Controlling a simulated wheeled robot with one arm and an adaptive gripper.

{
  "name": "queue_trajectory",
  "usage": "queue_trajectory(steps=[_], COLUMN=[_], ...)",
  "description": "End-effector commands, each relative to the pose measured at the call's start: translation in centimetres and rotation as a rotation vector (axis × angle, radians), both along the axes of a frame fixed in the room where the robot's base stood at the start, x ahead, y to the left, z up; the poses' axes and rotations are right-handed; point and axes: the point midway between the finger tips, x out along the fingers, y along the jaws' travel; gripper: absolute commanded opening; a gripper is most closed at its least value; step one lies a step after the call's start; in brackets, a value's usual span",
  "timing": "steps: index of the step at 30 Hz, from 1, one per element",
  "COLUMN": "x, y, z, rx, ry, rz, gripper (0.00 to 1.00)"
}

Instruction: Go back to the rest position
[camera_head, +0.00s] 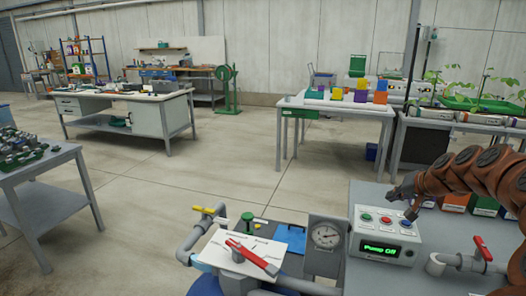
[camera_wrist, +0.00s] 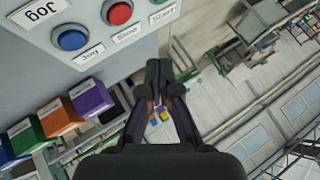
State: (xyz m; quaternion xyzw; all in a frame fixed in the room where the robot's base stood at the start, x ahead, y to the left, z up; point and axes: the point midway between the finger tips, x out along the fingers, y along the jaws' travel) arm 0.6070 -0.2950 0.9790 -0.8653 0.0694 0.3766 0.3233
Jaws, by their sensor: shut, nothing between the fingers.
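The box's face carries a green button (camera_head: 366,218), a red button (camera_head: 386,219) and a blue button (camera_head: 406,224). In the wrist view the blue button (camera_wrist: 71,40) and red button (camera_wrist: 118,12) lie left of the fingers, apart from them. The green display (camera_head: 380,248) reads "Pump Off".
A pressure gauge (camera_head: 326,236) stands left of the box. A red-handled valve (camera_head: 482,248) is at its right. A red lever (camera_head: 252,258) lies on a white plate further left. Coloured boxes (camera_head: 455,202) stand behind the box. Open floor lies beyond.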

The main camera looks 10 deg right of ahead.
Motion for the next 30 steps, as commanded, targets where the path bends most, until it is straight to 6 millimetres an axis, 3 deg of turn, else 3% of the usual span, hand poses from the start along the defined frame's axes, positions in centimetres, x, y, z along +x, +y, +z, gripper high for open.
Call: queue_trajectory(steps=[4,8,12,18,24,30], x=[-0.5,-2.1,-5.1,-11.0,-18.1,-25.5], y=[4.4,10.6,16.9,24.1,28.6,30.7], z=[1.4,2.9,3.9,4.2,3.8,3.3], rx=[-0.004,-0.018,-0.043,-0.092,-0.153,-0.219], ry=[0.028,0.079,0.151,0.275,0.414,0.555], rz=[0.078,0.191,0.309,0.452,0.554,0.614], gripper=[0.0,0.0,0.0,0.0,0.0,0.0])
